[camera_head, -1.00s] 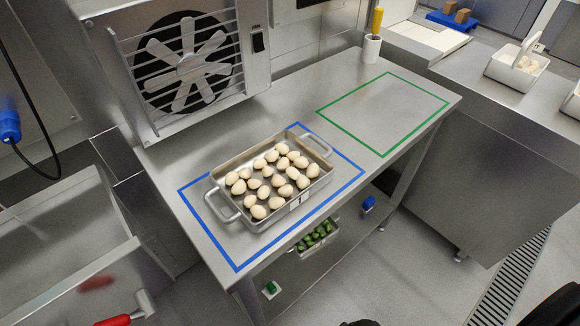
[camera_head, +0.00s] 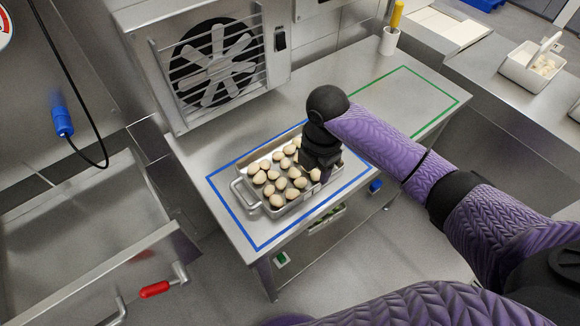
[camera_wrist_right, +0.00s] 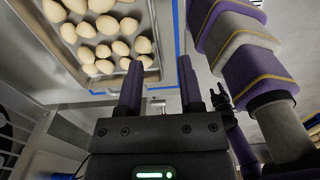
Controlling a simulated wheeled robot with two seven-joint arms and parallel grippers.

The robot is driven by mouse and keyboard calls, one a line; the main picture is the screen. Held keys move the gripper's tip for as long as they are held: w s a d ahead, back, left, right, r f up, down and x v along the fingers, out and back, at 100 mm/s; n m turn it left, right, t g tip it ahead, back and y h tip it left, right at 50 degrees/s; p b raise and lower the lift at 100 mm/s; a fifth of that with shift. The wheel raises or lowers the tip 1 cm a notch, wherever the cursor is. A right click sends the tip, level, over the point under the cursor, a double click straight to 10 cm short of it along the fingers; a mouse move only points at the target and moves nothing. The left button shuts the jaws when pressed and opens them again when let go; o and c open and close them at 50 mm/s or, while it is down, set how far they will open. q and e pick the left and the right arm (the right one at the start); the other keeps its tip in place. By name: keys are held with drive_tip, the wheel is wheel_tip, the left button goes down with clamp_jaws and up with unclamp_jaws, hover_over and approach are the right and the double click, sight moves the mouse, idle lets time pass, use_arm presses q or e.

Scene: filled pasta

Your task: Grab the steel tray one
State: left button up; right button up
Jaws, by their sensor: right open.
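The steel tray (camera_head: 287,210) sits inside the blue outline on the steel table, with pale rounded pasta pieces (camera_head: 272,189) in it. Its left handle shows in the head view; its right end is hidden behind my right gripper (camera_head: 319,172). In the right wrist view, the tray's wall (camera_wrist_right: 164,40) and pasta are at the upper left. My right gripper also shows there (camera_wrist_right: 160,84), its two fingers apart and nothing seen held between them. It is over or beside the tray's right end; I cannot tell whether it touches.
The blue outline (camera_head: 235,222) surrounds the tray. A green outline (camera_head: 436,80) at the table's right is partly hidden by my arm. A fan unit (camera_head: 213,62) stands behind the tray. A white cup (camera_head: 389,42) stands at the back. A sink is at the left.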

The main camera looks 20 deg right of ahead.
sight(312, 188)
drive_tip(key=f+b, duration=0.1)
drive_tip(key=f, duration=0.2)
drive_tip(key=f+b, duration=0.1)
drive_tip(key=f, duration=0.2)
drive_tip(key=w+f+b, duration=0.1)
drive_tip(key=f, duration=0.2)
drive_tip(key=shift+a+f+b, duration=0.1)
drive_tip(key=shift+f+b, duration=0.2)
drive_tip(key=shift+s+r, duration=0.1)
clamp_jaws()
idle(0.5)
